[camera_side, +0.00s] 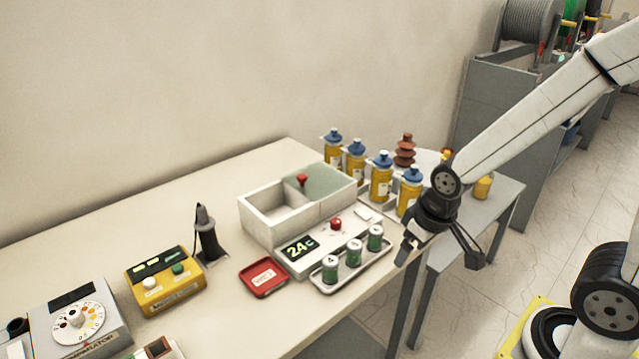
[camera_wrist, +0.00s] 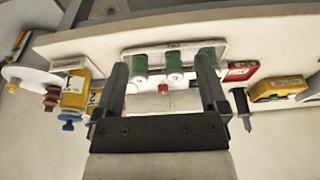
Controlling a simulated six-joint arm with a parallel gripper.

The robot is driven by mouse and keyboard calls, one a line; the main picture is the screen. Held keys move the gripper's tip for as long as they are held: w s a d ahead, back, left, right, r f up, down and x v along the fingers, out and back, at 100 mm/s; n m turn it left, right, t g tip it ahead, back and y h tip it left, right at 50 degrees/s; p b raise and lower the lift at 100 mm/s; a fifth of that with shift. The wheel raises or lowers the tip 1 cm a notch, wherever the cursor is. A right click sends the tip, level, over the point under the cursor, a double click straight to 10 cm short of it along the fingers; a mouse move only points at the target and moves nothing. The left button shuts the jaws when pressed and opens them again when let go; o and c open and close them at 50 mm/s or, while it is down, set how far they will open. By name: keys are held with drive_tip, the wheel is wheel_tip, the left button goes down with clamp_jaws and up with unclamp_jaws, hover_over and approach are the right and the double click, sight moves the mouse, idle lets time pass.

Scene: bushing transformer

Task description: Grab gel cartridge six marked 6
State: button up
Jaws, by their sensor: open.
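Three green cartridges with pale ends stand in a row in a light tray (camera_side: 346,284): left (camera_side: 330,269), middle (camera_side: 354,253) and right (camera_side: 375,238). Small dark marks show on them, but I cannot read which is 6. In the wrist view the same row shows beyond my fingers, with one cartridge (camera_wrist: 140,63) near the left finger, one (camera_wrist: 175,62) between the fingers and one (camera_wrist: 207,56) partly hidden behind the right finger. My gripper (camera_side: 403,256) is open and empty, to the right of the tray and apart from it in the side view.
A white unit with a "24" display (camera_side: 298,249) and red knob (camera_side: 336,223) stands behind the tray. A red dish (camera_side: 263,278) lies left. Yellow bottles with blue caps (camera_side: 381,180) stand at the back right. An open white box (camera_side: 272,217) is behind.

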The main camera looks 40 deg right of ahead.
drive_tip(key=w+d+f+n+t, duration=0.1)
drive_tip(key=w+d+n+t, duration=0.1)
drive_tip(key=w+d, duration=0.1)
drive_tip(key=w+d+f+n+t+y, duration=0.1)
drive_tip(key=w+d+t, duration=0.1)
drive_tip(key=w+d, duration=0.2)
drive_tip(key=w+d+f+n+t+y, duration=0.1)
drive_tip(key=w+d+n+t, duration=0.1)
drive_tip(key=w+d, duration=0.2)
drive_tip(key=shift+w+d+f+n+t, duration=0.1)
drive_tip(key=shift+w+f+n+t, duration=0.2)
drive_tip(key=shift+d+f+n+y, duration=0.1)
drive_tip(key=shift+f+n+y, duration=0.1)
drive_tip(key=shift+n+y, duration=0.15)
drive_tip(key=shift+s+d+f+n+t+y, duration=0.1)
drive_tip(key=shift+s+f+n+t+y, duration=0.25)
drive_tip(key=shift+y, duration=0.7)
drive_tip(key=s+y, duration=0.1)
drive_tip(key=y, duration=0.1)
drive_tip(key=s+n+y, duration=0.1)
drive_tip(key=s, duration=0.1)
drive_tip(key=shift+s+f+n+y, duration=0.1)
drive_tip(key=shift+f+n+y, duration=0.2)
drive_tip(key=shift+f+y, duration=0.1)
drive_tip(key=shift+s+a+y, duration=0.25)
drive_tip(key=shift+s+y, duration=0.2)
drive_tip(key=shift+y, duration=0.05)
